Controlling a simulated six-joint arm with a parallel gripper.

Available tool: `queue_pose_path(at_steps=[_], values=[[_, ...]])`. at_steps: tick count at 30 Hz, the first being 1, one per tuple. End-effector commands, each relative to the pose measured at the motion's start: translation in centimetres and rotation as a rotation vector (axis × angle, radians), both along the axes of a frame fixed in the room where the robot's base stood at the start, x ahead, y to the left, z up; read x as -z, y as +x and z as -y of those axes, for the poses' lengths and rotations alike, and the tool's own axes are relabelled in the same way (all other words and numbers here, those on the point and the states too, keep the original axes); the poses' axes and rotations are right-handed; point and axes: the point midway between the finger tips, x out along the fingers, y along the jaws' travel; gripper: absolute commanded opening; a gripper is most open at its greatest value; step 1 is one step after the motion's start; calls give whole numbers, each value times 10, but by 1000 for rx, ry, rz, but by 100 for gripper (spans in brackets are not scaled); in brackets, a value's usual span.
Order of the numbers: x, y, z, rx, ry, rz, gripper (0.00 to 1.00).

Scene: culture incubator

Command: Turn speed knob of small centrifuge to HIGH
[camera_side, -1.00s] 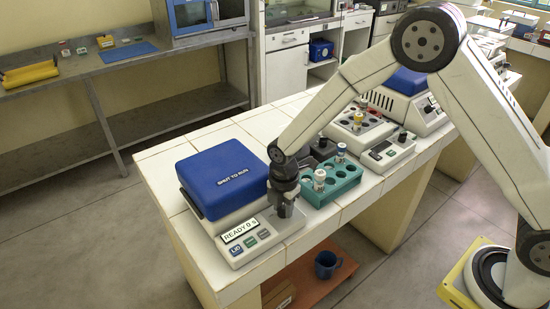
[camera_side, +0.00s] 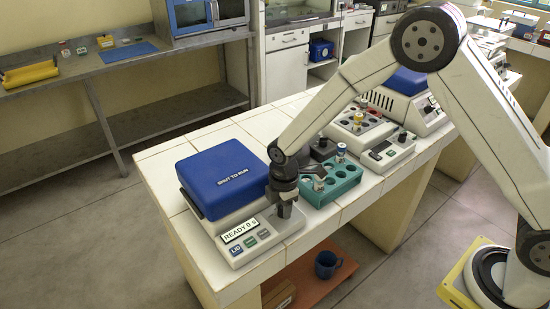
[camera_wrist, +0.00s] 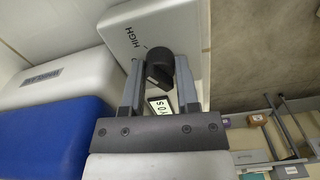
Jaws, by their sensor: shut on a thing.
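The small centrifuge has a closed blue lid (camera_side: 223,178) marked SHUT TO RUN and a pale front panel (camera_side: 262,250) with a READY display (camera_side: 240,231). My gripper (camera_side: 284,211) points down at the right end of this panel. In the wrist view, my gripper (camera_wrist: 159,85) is shut on the black speed knob (camera_wrist: 159,66), one finger on each side. The word HIGH and a small mark show on the panel just beyond the knob. The knob's pointer cannot be made out clearly. In the side view the knob is hidden by the gripper.
A teal rack (camera_side: 333,184) with capped tubes stands right of my gripper, close to it. Other bench devices (camera_side: 388,150) stand farther right.

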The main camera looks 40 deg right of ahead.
Motion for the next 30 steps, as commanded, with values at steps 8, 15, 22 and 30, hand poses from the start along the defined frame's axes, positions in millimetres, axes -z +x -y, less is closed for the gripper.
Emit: queue_pose_path(at_steps=[8, 15, 22, 30], values=[[1, 0, 0, 0, 0, -1, 75], [0, 0, 0, -1, 0, 0, 75], [-10, 0, 0, -1, 1, 1, 75], [-39, 1, 0, 0, 1, 2, 75]])
